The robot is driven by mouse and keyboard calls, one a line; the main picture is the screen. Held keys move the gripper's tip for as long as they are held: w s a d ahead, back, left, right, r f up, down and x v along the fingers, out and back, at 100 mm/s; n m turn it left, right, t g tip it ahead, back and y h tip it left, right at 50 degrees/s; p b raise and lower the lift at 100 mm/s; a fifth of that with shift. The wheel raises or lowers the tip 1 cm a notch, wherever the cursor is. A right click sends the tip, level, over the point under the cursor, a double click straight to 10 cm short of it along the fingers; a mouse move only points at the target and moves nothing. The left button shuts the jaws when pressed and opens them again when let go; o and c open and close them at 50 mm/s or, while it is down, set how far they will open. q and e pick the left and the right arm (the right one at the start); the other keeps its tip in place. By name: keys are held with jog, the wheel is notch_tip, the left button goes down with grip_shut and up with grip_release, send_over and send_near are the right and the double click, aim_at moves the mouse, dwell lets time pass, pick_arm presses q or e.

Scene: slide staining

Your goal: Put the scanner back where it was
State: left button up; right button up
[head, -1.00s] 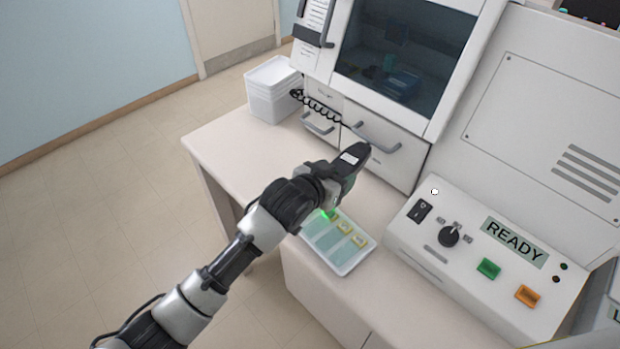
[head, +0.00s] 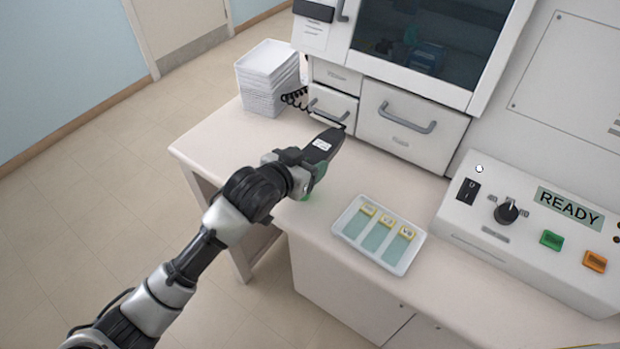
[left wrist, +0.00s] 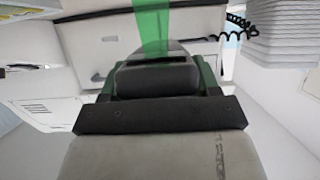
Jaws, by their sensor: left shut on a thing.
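The scanner (head: 323,147) is a dark handheld device with a small white label on top. My left gripper (head: 312,172) is shut on it and holds it over the counter, left of the slide tray. In the left wrist view the scanner (left wrist: 158,76) sits between the green-edged fingers, with a green beam coming from it. A faint green glow shows near the counter's front edge below. A coiled black cord (head: 294,98) shows by the drawers and also in the left wrist view (left wrist: 238,24). My right gripper is not in view.
A white tray (head: 341,226) with three yellow-labelled slides lies on the counter (head: 225,138). Stacked white trays (head: 268,80) stand at the back left. A cabinet with handled drawers (head: 408,127) is behind, and a control panel reading READY (head: 530,235) is at right.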

pick_arm(q)
notch_tip(320, 180, down, 2)
jog(key=shift+d+f, duration=0.15)
jog(key=f, duration=0.3)
jog(key=shift+a+f+p, duration=0.15)
jog(key=shift+a+p, duration=0.1)
jog(key=shift+p, duration=0.05)
jog(key=shift+f, duration=0.4)
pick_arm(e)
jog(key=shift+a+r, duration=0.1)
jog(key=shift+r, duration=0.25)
pick_arm(q)
jog(key=shift+f, duration=0.1)
jog(key=o, duration=0.6)
jog(key=shift+f, duration=0.1)
jog(key=o, duration=0.4)
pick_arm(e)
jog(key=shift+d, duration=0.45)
